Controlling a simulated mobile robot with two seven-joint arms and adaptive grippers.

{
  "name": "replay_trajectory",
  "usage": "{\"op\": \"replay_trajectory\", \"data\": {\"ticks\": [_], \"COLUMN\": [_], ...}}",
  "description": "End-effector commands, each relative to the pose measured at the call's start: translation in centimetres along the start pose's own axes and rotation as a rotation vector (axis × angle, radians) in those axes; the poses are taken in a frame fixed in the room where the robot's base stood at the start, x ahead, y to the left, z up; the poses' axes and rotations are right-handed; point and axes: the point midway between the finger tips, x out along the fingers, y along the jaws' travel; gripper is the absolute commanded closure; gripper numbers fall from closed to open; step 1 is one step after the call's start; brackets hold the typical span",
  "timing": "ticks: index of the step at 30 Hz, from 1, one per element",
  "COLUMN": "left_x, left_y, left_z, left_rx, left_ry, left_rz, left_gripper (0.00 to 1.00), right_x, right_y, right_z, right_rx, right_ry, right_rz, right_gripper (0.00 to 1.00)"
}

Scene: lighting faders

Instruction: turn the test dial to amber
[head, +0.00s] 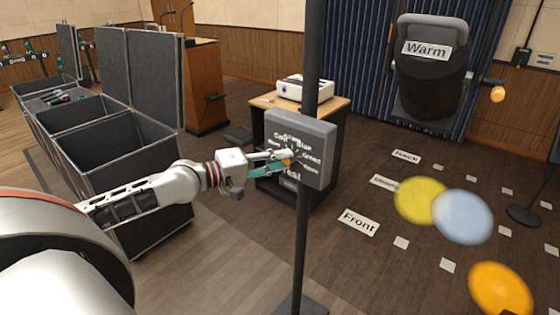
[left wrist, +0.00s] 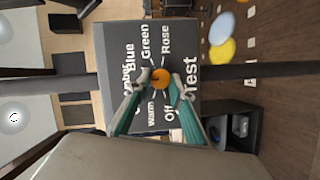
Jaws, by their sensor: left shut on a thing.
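The grey control box (head: 318,135) stands on a dark pole, with white lettering on its face. In the left wrist view the box face (left wrist: 185,35) appears turned sideways, with the words Blue, Green, Rose, Warm, Off and Test around the dial. Another word at the left is partly covered and looks like Amber. The test dial is an orange round knob (left wrist: 160,78) with a small dark mark; I cannot tell which word it points at. My left gripper (head: 287,161) is shut on the dial, with its teal fingers (left wrist: 158,84) on either side. My right gripper is not in view.
The pole (head: 301,245) rises in front of a wooden cabinet bearing a white device (head: 304,89). Open dark cases (head: 117,155) stand at the left. A black lamp labelled Warm (head: 432,80) is at the upper right. Coloured discs (head: 420,201) appear over the floor at the right.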

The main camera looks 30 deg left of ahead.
Motion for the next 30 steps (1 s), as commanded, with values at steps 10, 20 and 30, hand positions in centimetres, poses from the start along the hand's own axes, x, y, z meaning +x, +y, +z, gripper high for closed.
{"op": "replay_trajectory", "data": {"ticks": [10, 20, 30], "left_x": [0.0, 0.0, -1.1], "left_y": [-0.1, 0.0, -0.2], "left_z": [0.1, 0.0, 0.0], "left_rx": [0.002, 0.002, 0.003], "left_ry": [-0.001, -0.001, 0.000], "left_rz": [-0.002, -0.001, -0.005], "left_gripper": [1.00, 0.61, 0.61], "right_x": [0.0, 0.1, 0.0], "right_y": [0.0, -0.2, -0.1], "right_z": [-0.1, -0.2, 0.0], "right_rx": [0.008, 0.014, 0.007], "right_ry": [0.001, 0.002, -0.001], "right_rz": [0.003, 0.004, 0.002], "right_gripper": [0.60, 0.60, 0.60]}}
